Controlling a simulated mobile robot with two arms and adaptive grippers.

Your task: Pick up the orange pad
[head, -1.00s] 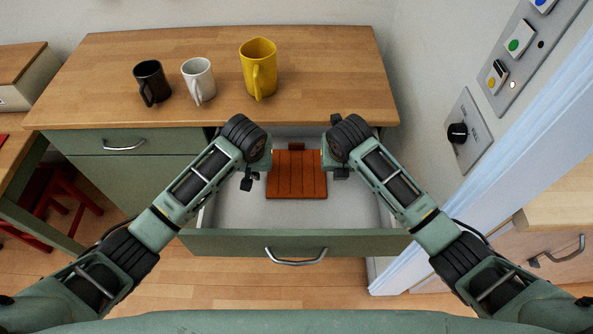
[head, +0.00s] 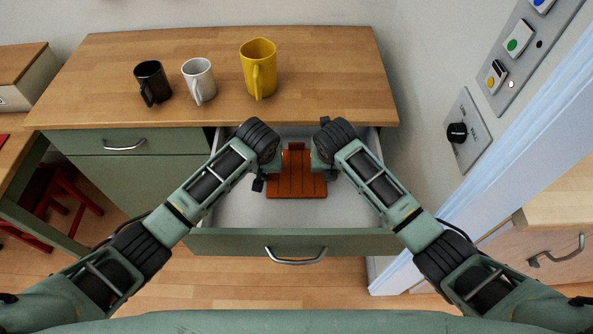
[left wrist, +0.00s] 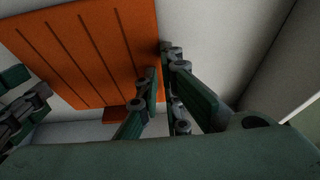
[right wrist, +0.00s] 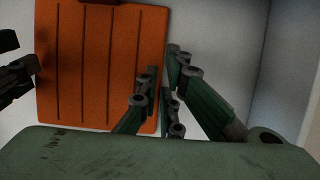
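The orange pad (head: 297,180), grooved and with a small tab at its far edge, lies in the open drawer. My left gripper (head: 262,183) is at the pad's left side and my right gripper (head: 331,174) at its right side. In the left wrist view the pad (left wrist: 80,45) fills the upper left, and the fingers (left wrist: 162,75) are close together at its edge. In the right wrist view the pad (right wrist: 95,65) shows beside the near-touching fingers (right wrist: 161,75).
The drawer (head: 235,212) is pulled out beneath the wooden worktop (head: 200,50). A black mug (head: 151,81), a white mug (head: 199,80) and a yellow mug (head: 259,68) stand on the worktop. The drawer floor around the pad is bare.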

